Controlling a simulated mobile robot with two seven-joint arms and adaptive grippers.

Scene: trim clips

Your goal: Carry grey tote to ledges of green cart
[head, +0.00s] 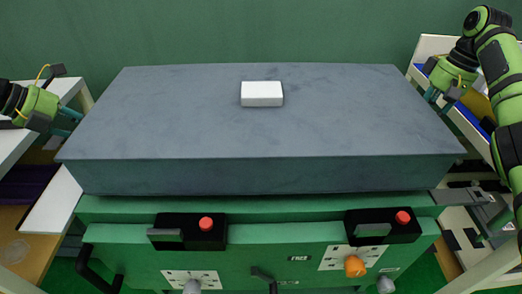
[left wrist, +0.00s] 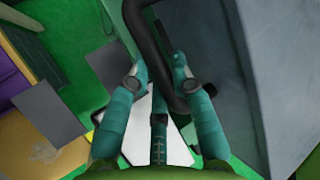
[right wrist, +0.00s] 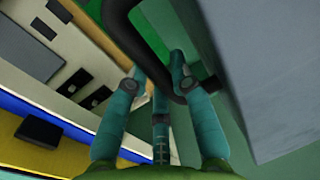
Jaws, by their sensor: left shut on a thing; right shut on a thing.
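The grey tote (head: 250,130) is a wide, flat-topped box that looks level in the head view. A small white block (head: 262,93) lies on its top. The green cart (head: 250,240) is below and in front of the tote's near edge. I cannot tell whether the tote touches it, and its ledges are mostly hidden. My left gripper (left wrist: 158,70) is shut on a black bar handle (left wrist: 148,28) at the tote's left side. My right gripper (right wrist: 158,72) is shut on a matching black handle (right wrist: 118,20) at the right side.
The cart front carries red buttons (head: 206,223), an orange knob (head: 355,266) and a black side handle (head: 97,270). Shelving with a white panel (head: 52,205) stands close on the left. A rack with blue-edged bins (head: 470,118) stands close on the right. A green wall is behind.

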